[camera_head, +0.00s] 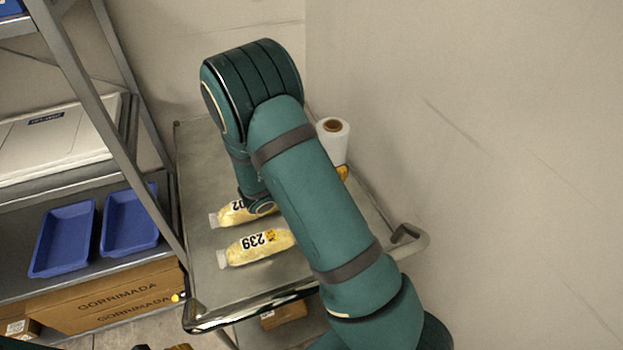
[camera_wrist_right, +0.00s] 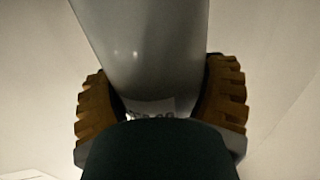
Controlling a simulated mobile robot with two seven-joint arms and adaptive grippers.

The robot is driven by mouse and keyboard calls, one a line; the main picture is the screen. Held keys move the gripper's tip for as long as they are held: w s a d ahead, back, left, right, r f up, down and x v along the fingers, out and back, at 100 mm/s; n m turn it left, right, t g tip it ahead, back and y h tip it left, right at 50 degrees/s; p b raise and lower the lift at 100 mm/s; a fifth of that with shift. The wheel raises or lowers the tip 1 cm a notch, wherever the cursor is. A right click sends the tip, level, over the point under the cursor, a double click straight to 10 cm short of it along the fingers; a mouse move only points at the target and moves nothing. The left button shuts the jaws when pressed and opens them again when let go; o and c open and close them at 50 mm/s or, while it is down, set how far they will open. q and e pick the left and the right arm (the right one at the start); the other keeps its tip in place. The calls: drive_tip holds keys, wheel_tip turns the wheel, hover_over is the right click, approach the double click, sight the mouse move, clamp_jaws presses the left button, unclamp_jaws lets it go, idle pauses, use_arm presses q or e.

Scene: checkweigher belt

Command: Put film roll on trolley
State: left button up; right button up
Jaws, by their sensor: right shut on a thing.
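The film roll (camera_head: 333,143) is white with a brown core and stands upright at the far right part of the grey metal trolley (camera_head: 215,165). My right gripper is mostly hidden behind my right arm in the head view; an orange finger pad (camera_head: 342,172) shows just below the roll. In the right wrist view my right gripper (camera_wrist_right: 161,100) has its orange ribbed pads on both sides of the smooth grey-white roll (camera_wrist_right: 145,50). Whether the roll's base touches the trolley top is hidden. At the bottom edge, a dark and orange sliver (camera_head: 177,347) may be my left gripper.
A wall rises close behind and right. A shelf with blue trays (camera_head: 64,239) and cardboard boxes (camera_head: 115,296) stands left.

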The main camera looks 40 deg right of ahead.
drive_tip(key=shift+f+b, duration=0.75)
drive_tip(key=shift+f, duration=2.45)
drive_tip(key=shift+f, duration=0.15)
drive_tip(key=o, duration=1.2)
drive_tip(key=shift+c, duration=0.2)
drive_tip(key=a, duration=0.5)
drive_tip(key=a+p, duration=0.1)
drive_tip(key=a, duration=0.1)
drive_tip(key=shift+w+a, duration=0.25)
drive_tip(key=shift+w, duration=0.15)
